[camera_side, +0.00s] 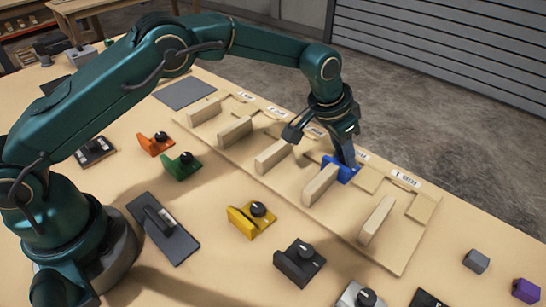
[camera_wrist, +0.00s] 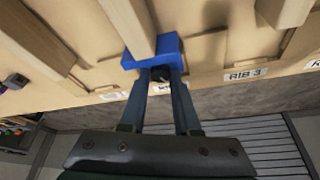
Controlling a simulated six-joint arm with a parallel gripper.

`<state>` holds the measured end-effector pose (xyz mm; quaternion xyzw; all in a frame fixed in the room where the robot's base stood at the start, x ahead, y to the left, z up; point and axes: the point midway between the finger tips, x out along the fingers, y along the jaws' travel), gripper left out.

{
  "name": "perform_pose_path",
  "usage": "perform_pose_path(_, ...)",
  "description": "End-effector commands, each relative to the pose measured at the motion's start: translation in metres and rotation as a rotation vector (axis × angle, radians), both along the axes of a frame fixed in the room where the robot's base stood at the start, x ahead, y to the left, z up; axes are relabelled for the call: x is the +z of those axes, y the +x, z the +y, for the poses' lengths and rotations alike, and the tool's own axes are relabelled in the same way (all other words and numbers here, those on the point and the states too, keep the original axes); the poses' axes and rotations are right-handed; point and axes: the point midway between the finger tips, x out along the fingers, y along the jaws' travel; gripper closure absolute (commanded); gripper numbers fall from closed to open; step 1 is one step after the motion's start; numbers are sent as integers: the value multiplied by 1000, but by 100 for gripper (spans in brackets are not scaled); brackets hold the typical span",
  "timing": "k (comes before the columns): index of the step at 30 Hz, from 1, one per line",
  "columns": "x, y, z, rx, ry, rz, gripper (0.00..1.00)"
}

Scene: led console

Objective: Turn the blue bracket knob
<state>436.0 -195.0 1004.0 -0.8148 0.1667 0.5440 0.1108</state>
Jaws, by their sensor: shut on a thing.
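The blue bracket (camera_side: 344,169) sits on the wooden board at the end of one upright wooden rib (camera_side: 321,184). In the wrist view the blue bracket (camera_wrist: 150,52) lies against the near end of the rib (camera_wrist: 128,25). Its black knob (camera_wrist: 161,73) is between my fingertips. My gripper (camera_side: 347,160) points down at the bracket from above and is shut on the knob. In the side view the fingers hide the knob. The knob's turn angle cannot be told.
Other upright ribs stand on both sides along the board (camera_side: 385,255). An orange bracket (camera_side: 155,143), a green bracket (camera_side: 181,166), a yellow bracket (camera_side: 251,219) and a black bracket (camera_side: 299,262) stand on the table in front. Grey (camera_side: 476,261) and purple (camera_side: 525,290) blocks lie at the right.

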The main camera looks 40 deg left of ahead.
Motion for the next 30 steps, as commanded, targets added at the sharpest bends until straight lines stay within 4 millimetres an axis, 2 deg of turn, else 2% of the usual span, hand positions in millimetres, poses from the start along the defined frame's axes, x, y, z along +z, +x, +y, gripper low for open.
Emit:
perform_pose_path(15,0,3,5,-483,0,1,100)
perform_pose_path(30,1,4,5,-683,1,-2,100)
